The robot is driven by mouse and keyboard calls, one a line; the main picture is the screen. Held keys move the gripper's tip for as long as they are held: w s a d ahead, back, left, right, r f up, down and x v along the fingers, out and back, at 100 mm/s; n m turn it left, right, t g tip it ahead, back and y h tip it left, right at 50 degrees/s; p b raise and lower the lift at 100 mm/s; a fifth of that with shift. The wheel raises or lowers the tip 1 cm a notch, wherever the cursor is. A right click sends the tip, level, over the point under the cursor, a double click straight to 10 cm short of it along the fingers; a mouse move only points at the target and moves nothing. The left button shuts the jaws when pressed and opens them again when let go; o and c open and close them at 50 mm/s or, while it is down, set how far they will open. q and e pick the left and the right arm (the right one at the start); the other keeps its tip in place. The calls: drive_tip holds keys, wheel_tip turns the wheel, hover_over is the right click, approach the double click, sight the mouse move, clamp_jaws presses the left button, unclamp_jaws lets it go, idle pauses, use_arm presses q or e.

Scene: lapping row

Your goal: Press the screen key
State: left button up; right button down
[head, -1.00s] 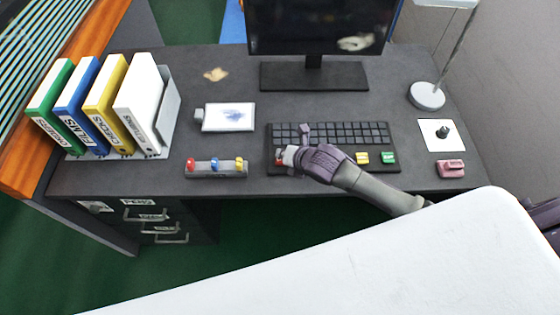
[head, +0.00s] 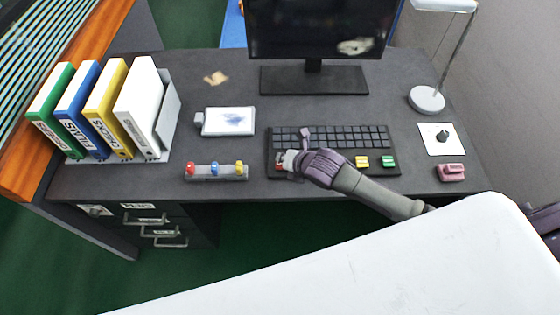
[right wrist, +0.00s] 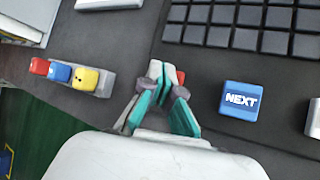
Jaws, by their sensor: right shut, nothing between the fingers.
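The black keyboard (head: 350,137) lies on the desk, with large coloured keys along its front edge. A red key (head: 278,167) is at the left end, partly covered by my right gripper (head: 284,160). A blue key marked NEXT (right wrist: 240,101) shows in the right wrist view, hidden behind my gripper in the head view. A yellow key (head: 361,161) and a green key (head: 388,161) are further right; their labels are too small to read. My right gripper is shut and empty, tips over the red key (right wrist: 181,77). I cannot tell whether they touch it. My left gripper is not in view.
A monitor (head: 320,30) stands behind the keyboard. A block with red, blue and yellow knobs (head: 216,173) and a white tablet (head: 229,121) are to the left.

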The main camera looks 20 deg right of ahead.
drive_tip(key=shift+f, duration=0.1)
idle(0.3)
drive_tip(key=shift+f, duration=0.35)
drive_tip(key=shift+r+p, duration=0.45)
drive_tip(key=shift+p, duration=0.2)
wheel_tip(320, 180, up, 6)
drive_tip(key=p, duration=0.6)
idle(0.5)
